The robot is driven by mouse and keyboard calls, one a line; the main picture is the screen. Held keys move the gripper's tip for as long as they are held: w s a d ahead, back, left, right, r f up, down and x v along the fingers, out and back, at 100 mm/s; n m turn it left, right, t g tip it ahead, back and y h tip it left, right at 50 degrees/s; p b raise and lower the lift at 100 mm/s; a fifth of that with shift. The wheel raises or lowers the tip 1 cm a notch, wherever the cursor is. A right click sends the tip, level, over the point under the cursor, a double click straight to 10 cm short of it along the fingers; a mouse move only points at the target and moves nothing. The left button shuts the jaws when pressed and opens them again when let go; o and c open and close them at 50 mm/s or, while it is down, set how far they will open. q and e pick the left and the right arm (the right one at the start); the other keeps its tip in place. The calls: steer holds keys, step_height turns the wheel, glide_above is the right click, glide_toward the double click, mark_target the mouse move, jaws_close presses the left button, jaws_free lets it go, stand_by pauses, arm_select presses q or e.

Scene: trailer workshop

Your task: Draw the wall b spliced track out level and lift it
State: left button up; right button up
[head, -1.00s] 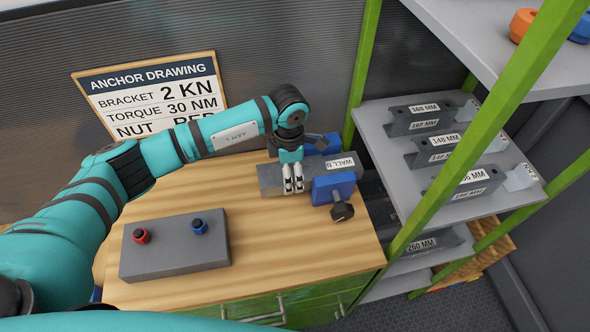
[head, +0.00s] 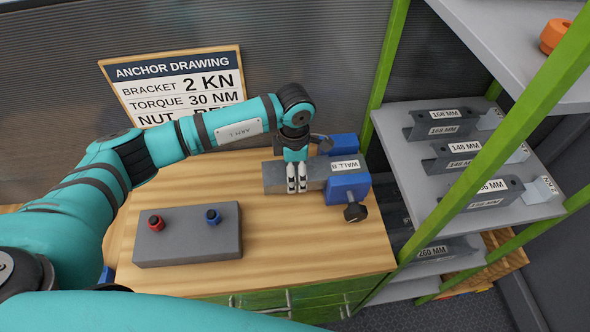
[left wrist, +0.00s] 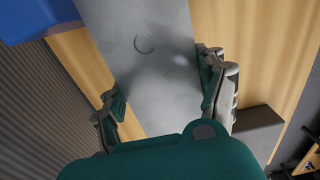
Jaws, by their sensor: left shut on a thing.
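The wall b spliced track (head: 312,172) is a grey channel with a "WALL B" label, lying level on the wooden bench between two blue clamp blocks (head: 347,187). Its left part sticks out past the blocks. My left gripper (head: 297,188) is shut on this left part from above. In the left wrist view, the fingers (left wrist: 163,92) lie along both sides of the track (left wrist: 140,45), and a blue block (left wrist: 35,20) shows at the upper left. The track's right end is not clear in the head view. My right gripper is not in view.
A black knob (head: 355,212) sits on the near blue block. A grey block (head: 187,245) with a red and a blue knob stands front left on the bench (head: 290,245). A green-post shelf (head: 400,150) with labelled grey channels stands close at the right.

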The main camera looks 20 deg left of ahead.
arm_select(q)
steer(key=shift+r+p, duration=2.05)
steer(key=shift+r, duration=2.5)
